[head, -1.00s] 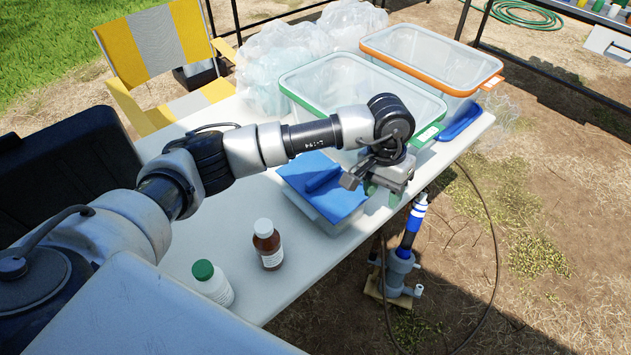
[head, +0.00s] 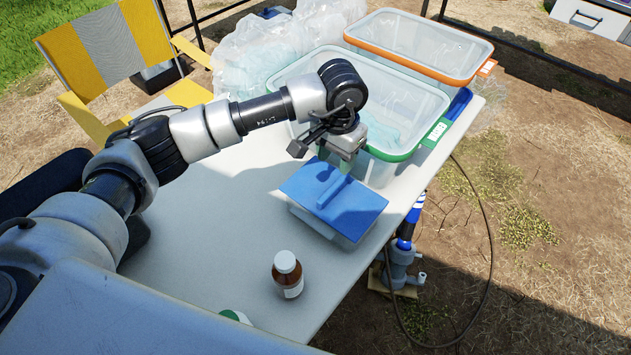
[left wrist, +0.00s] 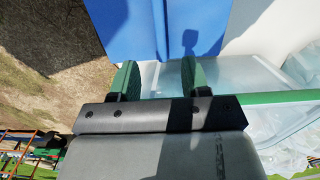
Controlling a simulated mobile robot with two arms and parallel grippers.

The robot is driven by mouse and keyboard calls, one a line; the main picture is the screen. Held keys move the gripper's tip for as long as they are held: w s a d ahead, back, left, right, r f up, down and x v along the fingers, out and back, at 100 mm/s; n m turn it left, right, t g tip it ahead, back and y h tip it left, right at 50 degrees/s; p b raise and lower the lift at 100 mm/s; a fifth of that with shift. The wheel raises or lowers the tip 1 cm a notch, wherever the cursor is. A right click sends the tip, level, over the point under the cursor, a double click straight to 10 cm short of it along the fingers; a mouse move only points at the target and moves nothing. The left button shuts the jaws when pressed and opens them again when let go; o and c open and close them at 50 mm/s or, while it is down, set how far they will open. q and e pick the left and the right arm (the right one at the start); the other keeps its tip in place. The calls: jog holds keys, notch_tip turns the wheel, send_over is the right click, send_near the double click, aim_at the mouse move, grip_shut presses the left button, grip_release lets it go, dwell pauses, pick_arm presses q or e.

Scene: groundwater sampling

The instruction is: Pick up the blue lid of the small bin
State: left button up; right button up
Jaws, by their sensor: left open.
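The blue lid (head: 350,207) lies on the small bin (head: 318,226), which stands on the white table in the head view. A raised blue ridge runs across the lid's top. In the left wrist view the blue lid (left wrist: 150,25) fills the upper middle, beyond the fingertips. My left gripper (head: 325,150) is above and behind the lid, close to the green-rimmed bin. Its two green fingers (left wrist: 157,80) are apart with nothing between them. The fingertips are mostly hidden in the head view. My right gripper is not in view.
A clear bin with a green rim (head: 398,157) stands right behind the small bin, and an orange-rimmed bin (head: 470,77) behind that. A brown bottle (head: 288,275) and a partly cut-off green cap (head: 236,316) are in front. The white table (head: 215,240) is clear at left.

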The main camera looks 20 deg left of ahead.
aim_at(334, 186)
pick_arm(q)
notch_tip(334, 186, down, 2)
jog(key=shift+a+f, duration=0.1)
jog(key=shift+a, duration=0.05)
jog(key=shift+s+d+f+p, duration=0.1)
jog(key=shift+d+f+p, duration=0.15)
jog(key=shift+f, duration=0.3)
jog(key=shift+d+f+p, duration=0.15)
jog(key=shift+f+p, duration=0.1)
jog(key=shift+f, duration=0.9)
notch_tip(334, 186, down, 4)
jog(key=shift+a+f+p, duration=0.15)
jog(key=shift+f+p, duration=0.05)
jog(key=shift+p, duration=0.8)
jog(key=shift+f, duration=0.3)
jog(key=c, duration=0.8)
grip_shut()
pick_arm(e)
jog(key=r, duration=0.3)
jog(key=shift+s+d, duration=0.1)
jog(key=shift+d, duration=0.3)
